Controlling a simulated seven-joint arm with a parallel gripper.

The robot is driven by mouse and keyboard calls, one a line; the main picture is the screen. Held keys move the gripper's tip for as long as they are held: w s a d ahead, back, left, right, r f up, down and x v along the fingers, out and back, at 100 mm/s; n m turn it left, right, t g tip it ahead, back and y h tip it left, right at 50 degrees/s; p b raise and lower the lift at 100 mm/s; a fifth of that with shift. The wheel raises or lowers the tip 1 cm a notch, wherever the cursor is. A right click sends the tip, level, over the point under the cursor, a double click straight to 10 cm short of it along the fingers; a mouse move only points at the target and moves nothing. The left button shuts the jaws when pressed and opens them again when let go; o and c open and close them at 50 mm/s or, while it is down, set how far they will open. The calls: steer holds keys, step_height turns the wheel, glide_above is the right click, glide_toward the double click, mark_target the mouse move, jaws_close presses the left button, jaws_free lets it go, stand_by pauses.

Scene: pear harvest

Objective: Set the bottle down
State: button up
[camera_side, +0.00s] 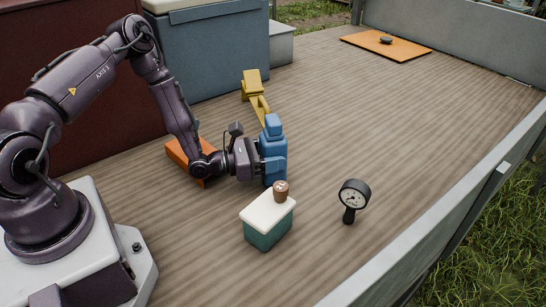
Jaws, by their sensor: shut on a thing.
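The blue bottle (274,145) stands upright in the side view, right of the middle of my arm's reach. My gripper (264,158) comes in level from the left and is shut on the bottle's body. The bottle's base is close to the wooden deck, just behind a small green box; I cannot tell whether it touches. My fingers and the bottle overlap, so the exact grip is partly hidden.
The green box (268,231) with a white lid carries a small brown object (281,191). A yellow object (254,88) and an orange object (181,153) lie behind. The deck (400,120) at right is clear.

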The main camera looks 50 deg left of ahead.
mark_target(261, 158)
steer(key=shift+f, duration=0.3)
steer(key=shift+f, duration=0.1)
steer(key=o, duration=1.2)
steer(key=shift+o, duration=0.2)
steer(key=v, duration=0.7)
steer(key=shift+s+a, duration=0.1)
steer(key=shift+s, duration=0.15)
